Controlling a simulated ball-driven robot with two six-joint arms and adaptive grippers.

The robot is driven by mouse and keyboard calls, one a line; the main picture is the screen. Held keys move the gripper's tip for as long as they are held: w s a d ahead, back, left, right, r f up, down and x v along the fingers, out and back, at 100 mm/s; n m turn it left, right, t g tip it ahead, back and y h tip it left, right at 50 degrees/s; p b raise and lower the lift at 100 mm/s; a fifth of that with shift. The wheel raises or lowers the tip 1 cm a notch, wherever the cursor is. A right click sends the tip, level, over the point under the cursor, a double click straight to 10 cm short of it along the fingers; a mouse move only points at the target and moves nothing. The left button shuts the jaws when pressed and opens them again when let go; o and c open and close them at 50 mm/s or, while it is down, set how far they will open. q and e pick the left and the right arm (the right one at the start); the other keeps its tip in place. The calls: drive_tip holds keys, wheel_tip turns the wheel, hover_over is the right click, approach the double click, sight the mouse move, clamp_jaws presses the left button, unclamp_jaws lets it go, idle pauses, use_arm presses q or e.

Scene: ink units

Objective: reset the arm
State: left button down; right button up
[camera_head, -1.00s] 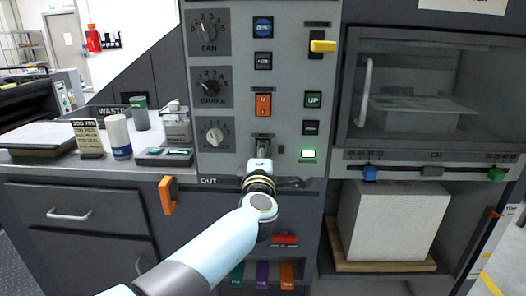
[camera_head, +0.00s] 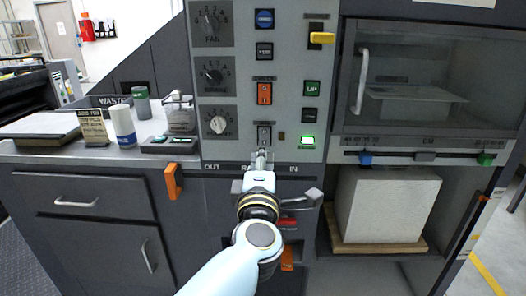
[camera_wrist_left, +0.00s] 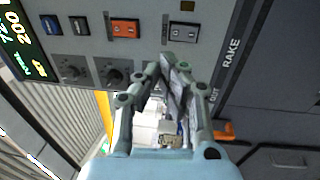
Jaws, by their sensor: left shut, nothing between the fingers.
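My left arm comes in from the bottom of the head view. Its gripper (camera_head: 262,158) points up at the lower part of the grey control panel (camera_head: 288,68), just below a small grey switch (camera_head: 264,134). The fingers are closed together with nothing between them. In the left wrist view the shut fingers (camera_wrist_left: 168,62) point toward the panel's lower edge, below an orange switch (camera_wrist_left: 125,28) and a grey switch (camera_wrist_left: 183,32). I cannot tell whether the fingertips touch the panel. My right gripper is out of view.
A grey lever (camera_head: 312,196) sticks out right beside my left wrist. An orange handle (camera_head: 173,181) is to the left. The counter (camera_head: 60,152) holds bottles and a jar. A pale block (camera_head: 385,212) stands on a wooden board in the right bay.

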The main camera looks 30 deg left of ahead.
use_arm(q)
drive_tip(key=shift+s, duration=0.2)
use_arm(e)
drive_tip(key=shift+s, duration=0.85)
use_arm(q)
drive_tip(key=s+d+f+m+g+h+b, duration=0.1)
drive_tip(key=s+f+m+g+h, duration=0.3)
drive_tip(key=f, duration=0.9)
drive_tip(key=s+f+m+t+h+b, duration=0.15)
drive_tip(key=s+f+m, duration=0.45)
drive_tip(key=f, duration=0.6)
drive_tip(key=s+d+f+m+g+h+b, duration=0.1)
drive_tip(key=s+f+m+g+h+b, duration=0.3)
drive_tip(key=f, duration=0.9)
drive_tip(key=s+a+f+m+g, duration=0.1)
drive_tip(key=s+f+m+g, duration=0.2)
drive_tip(key=s+f, duration=0.3)
drive_tip(key=s+a+f+m+g+p, duration=0.1)
drive_tip(key=s+f+m+g, duration=0.2)
drive_tip(key=s, duration=1.3)
drive_tip(key=s+a+f+m+g, duration=0.1)
drive_tip(key=s+f+m+g, duration=0.2)
drive_tip(key=s+f, duration=0.6)
drive_tip(key=s+m, duration=0.1)
drive_tip(key=s, duration=0.2)
drive_tip(key=shift+f+m, duration=0.15)
drive_tip(key=shift+m, duration=0.15)
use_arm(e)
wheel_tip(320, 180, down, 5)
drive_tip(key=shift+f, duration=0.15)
